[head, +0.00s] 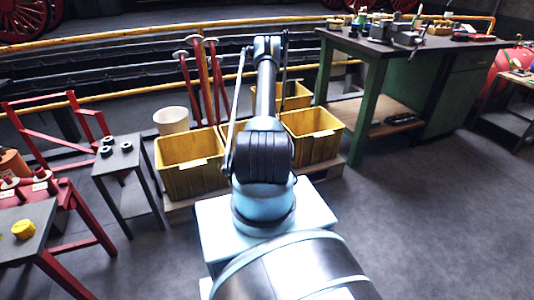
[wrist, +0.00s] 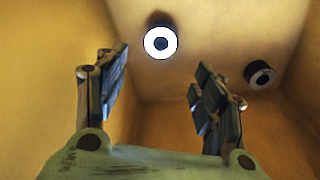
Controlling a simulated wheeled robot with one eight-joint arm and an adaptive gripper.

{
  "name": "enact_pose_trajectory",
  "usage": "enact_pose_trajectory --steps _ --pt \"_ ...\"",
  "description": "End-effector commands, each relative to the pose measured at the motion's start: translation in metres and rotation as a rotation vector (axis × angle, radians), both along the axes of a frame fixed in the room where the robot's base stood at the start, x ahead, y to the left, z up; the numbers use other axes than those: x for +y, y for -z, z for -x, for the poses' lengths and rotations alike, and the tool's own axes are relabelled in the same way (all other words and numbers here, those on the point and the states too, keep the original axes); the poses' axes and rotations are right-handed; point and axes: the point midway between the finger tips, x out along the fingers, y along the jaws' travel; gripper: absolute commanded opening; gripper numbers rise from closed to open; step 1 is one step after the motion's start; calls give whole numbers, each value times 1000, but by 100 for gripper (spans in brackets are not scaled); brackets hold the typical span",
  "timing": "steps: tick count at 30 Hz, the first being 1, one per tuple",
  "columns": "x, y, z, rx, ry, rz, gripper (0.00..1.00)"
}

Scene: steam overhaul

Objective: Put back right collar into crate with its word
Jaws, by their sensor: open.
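My gripper (wrist: 160,72) is open and empty in the wrist view, with a finger on each side. Beyond the fingertips is the inside of a yellow crate (wrist: 210,120). A collar with a bright white ring face and dark centre (wrist: 160,42) lies on its floor, apart from the fingers. A dark collar (wrist: 260,75) lies further right. In the head view, yellow crates stand at the left (head: 188,180), right (head: 318,148) and back (head: 294,96). My arm hides the gripper and part of the crates between. No word is readable on the crates.
A white bucket (head: 171,121) and red stands (head: 205,80) are behind the crates. A green workbench (head: 375,60) stands right. The floor at right is clear.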

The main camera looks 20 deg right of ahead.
Motion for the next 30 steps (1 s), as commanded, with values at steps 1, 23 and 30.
enact_pose_trajectory --steps 1,23,30 --pt "0 -9 1 0 0 0 63" --pt "20 -114 4 -4 -22 2 63" --pt "46 -199 14 -9 -53 4 63"
